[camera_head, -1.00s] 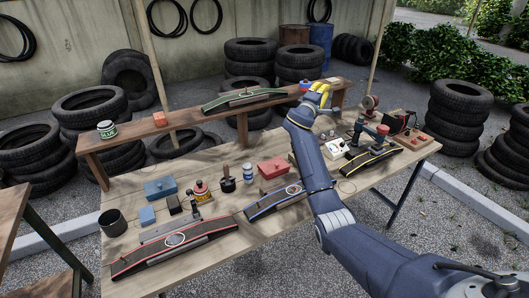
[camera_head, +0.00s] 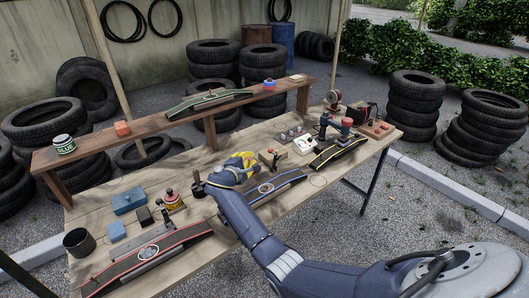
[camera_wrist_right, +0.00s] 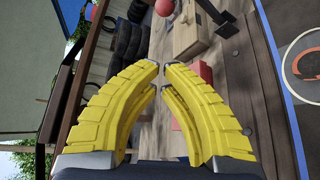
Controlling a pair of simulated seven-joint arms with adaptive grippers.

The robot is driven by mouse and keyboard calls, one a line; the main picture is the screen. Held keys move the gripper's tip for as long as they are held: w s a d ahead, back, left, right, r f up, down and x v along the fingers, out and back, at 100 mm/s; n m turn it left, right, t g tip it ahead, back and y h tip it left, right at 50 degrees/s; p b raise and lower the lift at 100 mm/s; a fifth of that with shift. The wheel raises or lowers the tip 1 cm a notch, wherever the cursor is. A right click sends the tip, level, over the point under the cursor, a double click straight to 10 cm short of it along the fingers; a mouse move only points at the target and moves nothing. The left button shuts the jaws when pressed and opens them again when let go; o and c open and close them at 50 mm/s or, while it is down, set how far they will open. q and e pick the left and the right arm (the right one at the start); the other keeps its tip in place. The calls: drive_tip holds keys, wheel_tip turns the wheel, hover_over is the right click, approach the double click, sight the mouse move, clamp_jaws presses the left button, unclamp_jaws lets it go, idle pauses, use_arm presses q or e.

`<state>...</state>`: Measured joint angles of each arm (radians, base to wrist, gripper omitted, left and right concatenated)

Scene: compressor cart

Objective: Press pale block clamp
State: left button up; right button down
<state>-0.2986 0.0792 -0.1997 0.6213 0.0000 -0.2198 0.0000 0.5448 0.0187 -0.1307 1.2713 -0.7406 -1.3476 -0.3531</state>
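The pale block clamp (camera_head: 268,159) is a small wooden block with a dark lever and a red knob, standing on the workbench behind the blue-edged board (camera_head: 283,184). In the right wrist view the pale block (camera_wrist_right: 190,36) lies beyond my fingertips, with its red ball knob (camera_wrist_right: 164,8) near the top edge. My right gripper (camera_head: 247,158) has yellow fingers and is just left of the clamp, apart from it. In the right wrist view the fingertips (camera_wrist_right: 161,67) nearly meet with nothing visible between them. My left gripper is not in view.
Blue boxes (camera_head: 128,201), a dark cup (camera_head: 79,242) and a red-edged board (camera_head: 150,261) occupy the bench's left part. A yellow-edged board (camera_head: 338,150) and a white device (camera_head: 304,145) stand to the right. A raised shelf (camera_head: 150,128) runs along the back.

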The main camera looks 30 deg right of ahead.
drive_tip(key=w+d, duration=0.2)
drive_tip(key=d, duration=0.5)
drive_tip(key=shift+w+d+f, duration=0.15)
drive_tip(key=shift+d+f, duration=0.15)
drive_tip(key=shift+d, duration=0.1)
idle(0.9)
